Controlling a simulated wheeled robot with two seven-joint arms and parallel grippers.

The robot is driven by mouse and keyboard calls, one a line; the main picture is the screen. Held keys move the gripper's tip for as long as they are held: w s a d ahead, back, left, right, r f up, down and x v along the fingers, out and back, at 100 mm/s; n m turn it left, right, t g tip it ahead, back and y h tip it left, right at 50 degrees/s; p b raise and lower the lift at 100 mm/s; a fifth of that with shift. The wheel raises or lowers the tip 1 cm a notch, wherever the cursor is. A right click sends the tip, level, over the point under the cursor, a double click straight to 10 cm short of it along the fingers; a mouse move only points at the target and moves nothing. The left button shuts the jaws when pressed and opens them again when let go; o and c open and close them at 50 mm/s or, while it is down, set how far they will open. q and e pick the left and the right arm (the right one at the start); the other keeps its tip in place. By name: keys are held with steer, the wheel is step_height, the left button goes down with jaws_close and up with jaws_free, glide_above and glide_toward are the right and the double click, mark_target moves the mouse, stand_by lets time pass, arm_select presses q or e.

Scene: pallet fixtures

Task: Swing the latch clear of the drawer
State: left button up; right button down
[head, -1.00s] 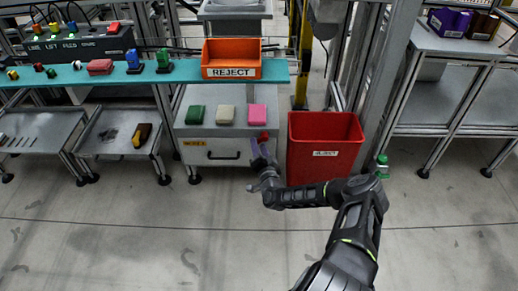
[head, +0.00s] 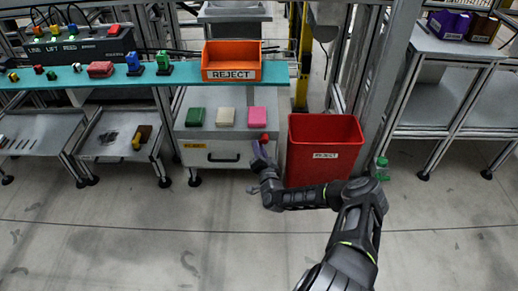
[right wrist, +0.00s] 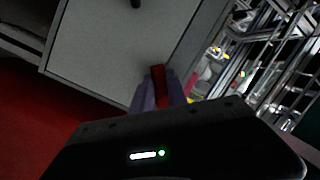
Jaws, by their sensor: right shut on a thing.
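The drawer (head: 211,158) is a light grey front with a dark handle, in the cabinet under the bench; its front also fills much of the right wrist view (right wrist: 115,45). It looks closed. The red latch (head: 265,138) is at the right side of the drawer front. My right gripper (head: 259,148) is at the latch, just below its visible end. In the right wrist view the two purple-grey fingers are shut on the red latch (right wrist: 158,73), whose end sticks out between them. Whether the latch overlaps the drawer edge is hard to tell. My left gripper is not in view.
Green, cream and pink blocks lie on the cabinet top (head: 207,134). An orange reject tray (head: 231,60) sits above. The floor in front is clear.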

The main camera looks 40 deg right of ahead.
stand_by(0.3)
steer(key=m+b, duration=0.4)
steer(key=r+m+t+h+b, duration=0.1)
steer(key=m+b, duration=0.1)
steer(key=shift+w+a+m, duration=0.3)
steer(key=shift+a+m, duration=0.05)
steer(key=shift+m, duration=0.05)
steer(key=shift+r+m+h+b, duration=0.45)
steer(key=shift+m+b, duration=0.3)
steer(key=shift+m, duration=0.35)
steer(key=c, duration=1.3)
jaws_free()
steer(key=shift+r, duration=0.1)
steer(key=shift+s+a, duration=0.1)
